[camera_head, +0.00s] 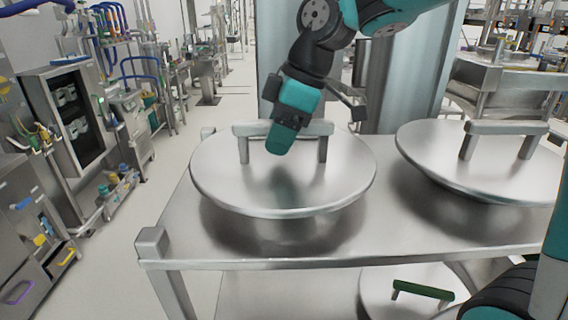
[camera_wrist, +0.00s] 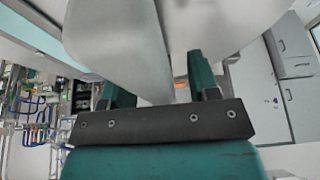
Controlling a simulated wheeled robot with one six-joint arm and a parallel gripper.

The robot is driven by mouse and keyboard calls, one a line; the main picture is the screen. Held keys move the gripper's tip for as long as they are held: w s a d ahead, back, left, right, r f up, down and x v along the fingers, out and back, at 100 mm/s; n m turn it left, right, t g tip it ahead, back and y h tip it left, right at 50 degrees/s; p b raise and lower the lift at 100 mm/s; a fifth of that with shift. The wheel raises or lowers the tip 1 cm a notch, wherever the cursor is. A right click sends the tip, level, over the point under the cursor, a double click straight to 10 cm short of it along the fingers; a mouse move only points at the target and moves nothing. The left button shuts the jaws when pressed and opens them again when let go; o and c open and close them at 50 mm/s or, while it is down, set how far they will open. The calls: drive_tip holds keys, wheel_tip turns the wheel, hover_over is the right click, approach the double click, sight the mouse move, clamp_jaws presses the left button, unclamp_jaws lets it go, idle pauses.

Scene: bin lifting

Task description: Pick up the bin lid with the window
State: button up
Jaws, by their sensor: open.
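A round silver lid (camera_head: 225,185) with a raised metal bar handle (camera_head: 245,130) sits on the upper shelf, left of centre. A second silver lid (camera_head: 425,150) with a similar handle (camera_head: 505,128) sits at the right. I see no window in either lid. In the head view my gripper (camera_head: 282,138) points down at the middle of the left lid's handle, overlapping it. In the wrist view my gripper (camera_wrist: 155,80) is open, its two teal fingers apart. A pale bar (camera_wrist: 115,45), apparently the handle, runs between them. Contact cannot be told.
Both lids rest on a metal shelf (camera_head: 285,262). A third lid with a green handle (camera_head: 423,290) lies on the level below, partly cut off. A metal column stands behind the shelf. A cabinet (camera_head: 75,110) and equipment line the left; the floor between is clear.

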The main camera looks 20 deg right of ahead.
drive_tip(key=shift+f, duration=0.2)
idle(0.5)
clamp_jaws()
idle(1.3)
drive_tip(key=shift+w+r, duration=0.1)
